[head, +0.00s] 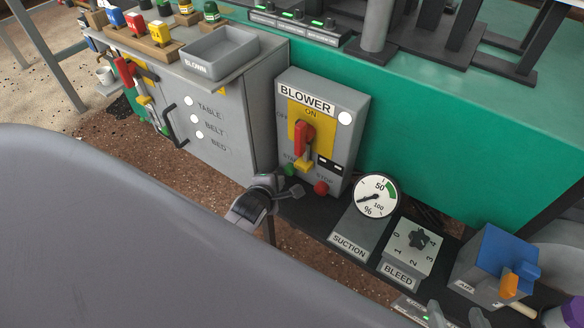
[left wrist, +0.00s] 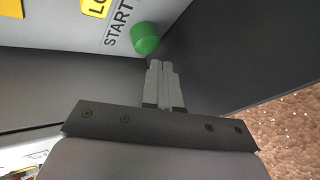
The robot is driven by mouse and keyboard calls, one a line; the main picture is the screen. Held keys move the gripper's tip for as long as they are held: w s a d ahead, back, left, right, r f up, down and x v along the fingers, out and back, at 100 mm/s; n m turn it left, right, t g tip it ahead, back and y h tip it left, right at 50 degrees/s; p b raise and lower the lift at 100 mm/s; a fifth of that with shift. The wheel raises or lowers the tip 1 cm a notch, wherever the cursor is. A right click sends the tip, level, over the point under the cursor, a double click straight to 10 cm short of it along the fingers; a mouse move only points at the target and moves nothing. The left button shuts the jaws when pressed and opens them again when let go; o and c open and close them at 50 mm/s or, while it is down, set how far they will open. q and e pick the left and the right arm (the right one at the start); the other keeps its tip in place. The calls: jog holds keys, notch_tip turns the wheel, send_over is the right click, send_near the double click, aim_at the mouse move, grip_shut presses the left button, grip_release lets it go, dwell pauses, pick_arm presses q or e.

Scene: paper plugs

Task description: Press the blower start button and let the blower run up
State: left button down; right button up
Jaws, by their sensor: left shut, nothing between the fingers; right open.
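The grey blower box (head: 353,100) stands at the middle of the head view, with a red lever (head: 304,133) below the word ON. Its green start button (head: 289,169) is at the lower left of the front, and the red stop button (head: 321,188) is to the right. My left gripper (head: 292,190) is shut and empty just below the green button. In the left wrist view the shut fingertips (left wrist: 160,65) are close to the green button (left wrist: 145,38); I cannot tell if they touch.
The suction gauge (head: 376,195) has its needle towards the lower left. A bleed dial (head: 410,245) and a blue-topped box (head: 495,256) stand to the right. A grey cabinet (head: 215,120) with an open tray (head: 220,50) is at the left. A white lamp (head: 345,118) is on the blower box.

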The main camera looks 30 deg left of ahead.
jog(key=shift+s+f, duration=0.3)
jog(key=shift+s, duration=0.05)
dwell(0.3)
jog(key=shift+w+r, duration=0.2)
jog(key=shift+w, duration=0.05)
dwell(0.6)
dwell(0.5)
pick_arm(q)
jog(key=shift+w, duration=0.4)
pick_arm(e)
jog(key=shift+s+f, duration=0.2)
